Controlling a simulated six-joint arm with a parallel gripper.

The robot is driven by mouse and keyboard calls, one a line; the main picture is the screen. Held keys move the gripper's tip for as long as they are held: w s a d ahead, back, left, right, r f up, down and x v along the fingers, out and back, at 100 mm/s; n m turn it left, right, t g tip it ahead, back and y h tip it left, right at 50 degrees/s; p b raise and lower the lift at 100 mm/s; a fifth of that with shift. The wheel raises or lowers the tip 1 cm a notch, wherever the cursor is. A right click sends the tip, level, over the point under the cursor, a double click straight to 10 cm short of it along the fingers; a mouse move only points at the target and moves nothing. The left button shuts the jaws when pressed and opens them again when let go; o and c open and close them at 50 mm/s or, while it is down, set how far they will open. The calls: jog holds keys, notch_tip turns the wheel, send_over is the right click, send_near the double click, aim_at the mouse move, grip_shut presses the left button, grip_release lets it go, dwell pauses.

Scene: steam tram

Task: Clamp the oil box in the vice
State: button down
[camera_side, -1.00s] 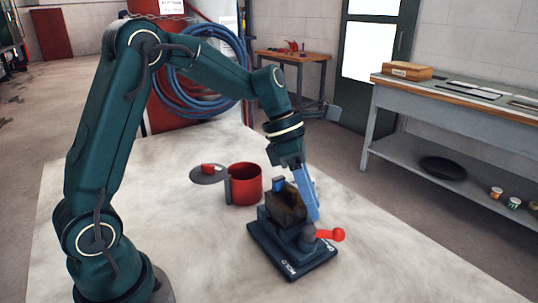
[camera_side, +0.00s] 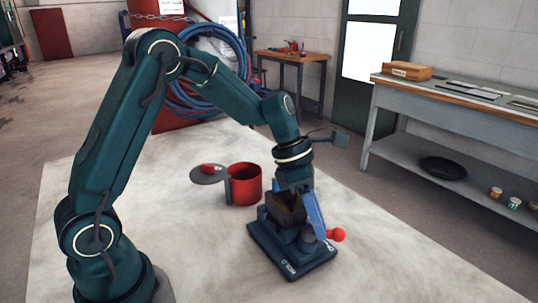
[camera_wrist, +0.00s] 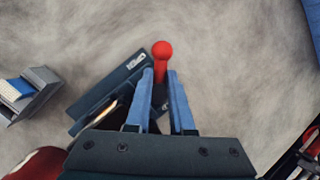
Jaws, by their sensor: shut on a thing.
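The vice (camera_side: 292,258) has a dark blue base and stands on the pale bench top; its base also shows in the wrist view (camera_wrist: 117,82). A dark brown open box, apparently the oil box (camera_side: 284,207), sits upright at the top of the vice, between its jaws as far as I can see. My gripper (camera_side: 318,233) points down at the right side of the vice. In the wrist view my gripper (camera_wrist: 160,76) has its blue fingers around the red-knobbed vice handle (camera_wrist: 162,50), shut on it. The fingers hide part of the handle, and the jaw contact is hidden.
A red pot (camera_side: 245,186) stands behind and left of the vice, with a grey disc (camera_side: 209,175) beside it bearing a small red piece. A grey and blue piece (camera_wrist: 30,95) shows at the wrist view's left; I cannot tell what it is. The bench right of the vice is clear.

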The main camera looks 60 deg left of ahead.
jog(key=m, duration=0.2)
jog(key=m+g, duration=0.2)
jog(key=m, duration=0.1)
jog(key=shift+s+d+m, duration=0.15)
jog(key=shift+d+m, duration=0.15)
jog(key=m+g, duration=0.1)
jog(key=m, duration=0.1)
jog(key=m+g, duration=0.1)
jog(key=m, duration=0.2)
jog(key=shift+s+d+r+m+g+y, duration=0.1)
jog(key=shift+s+d+m+g+y, duration=0.05)
jog(key=shift+s+m+g+y, duration=0.2)
jog(key=m, duration=0.1)
jog(key=m+g, duration=0.1)
jog(key=m+y, duration=0.1)
jog(key=m, duration=0.1)
jog(key=shift+s, duration=0.3)
jog(key=shift+s+m+g+y, duration=0.15)
jog(key=shift+m+g+y, duration=0.2)
jog(key=shift+m, duration=0.5)
jog(key=shift+s+m+g+y, duration=0.1)
jog(key=shift+m+y, duration=0.3)
jog(key=shift+m, duration=0.7)
jog(key=c, duration=1.1)
grip_release()
